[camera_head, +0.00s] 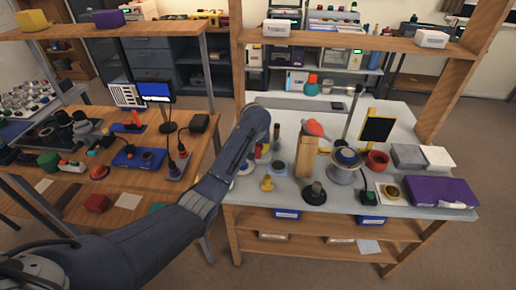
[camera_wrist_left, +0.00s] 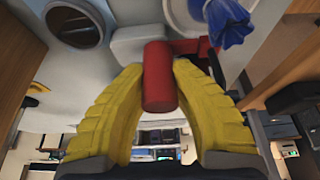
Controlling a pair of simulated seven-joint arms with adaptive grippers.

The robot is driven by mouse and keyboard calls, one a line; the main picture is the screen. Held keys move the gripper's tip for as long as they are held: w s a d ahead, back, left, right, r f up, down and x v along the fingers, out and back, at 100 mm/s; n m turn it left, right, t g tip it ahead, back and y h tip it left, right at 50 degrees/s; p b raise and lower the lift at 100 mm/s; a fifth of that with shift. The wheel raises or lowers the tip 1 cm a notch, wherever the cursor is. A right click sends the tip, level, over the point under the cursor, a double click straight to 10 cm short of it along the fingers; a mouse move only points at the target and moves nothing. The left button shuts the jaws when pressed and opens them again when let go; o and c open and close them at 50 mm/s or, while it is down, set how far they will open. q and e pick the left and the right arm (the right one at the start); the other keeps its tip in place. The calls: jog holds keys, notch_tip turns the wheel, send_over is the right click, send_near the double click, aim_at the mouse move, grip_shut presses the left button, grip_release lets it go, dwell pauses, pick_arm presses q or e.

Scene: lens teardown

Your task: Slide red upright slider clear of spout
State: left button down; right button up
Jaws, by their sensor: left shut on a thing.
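In the left wrist view, a red upright slider (camera_wrist_left: 159,84) shows as a smooth cylinder with a red arm reaching right from its far end. My left gripper (camera_wrist_left: 158,71) has its yellow ribbed fingers closed on both sides of this cylinder. A pale rounded block (camera_wrist_left: 137,44) is behind the slider, to its left. I cannot tell which part is the spout. In the head view my left arm reaches over the left end of the grey-topped bench (camera_head: 420,207), and its fingers cannot be made out. My right gripper is in neither view.
A blue crumpled thing (camera_wrist_left: 229,22) is close to the slider's right. A dark round opening (camera_wrist_left: 75,26) is at upper left. On the bench, a wooden block (camera_head: 306,160), a silver spool (camera_head: 346,168), a red pot (camera_head: 377,160) and a purple box (camera_head: 437,192) crowd the right side.

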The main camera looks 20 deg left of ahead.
pick_arm(q)
jog(key=d, duration=0.3)
jog(key=shift+w+d+f, duration=0.1)
jog(key=shift+w+d, duration=0.1)
jog(key=shift+w, duration=0.1)
jog(key=c, duration=1.2)
grip_release()
jog(key=v, duration=1.2)
jog(key=shift+w, duration=0.1)
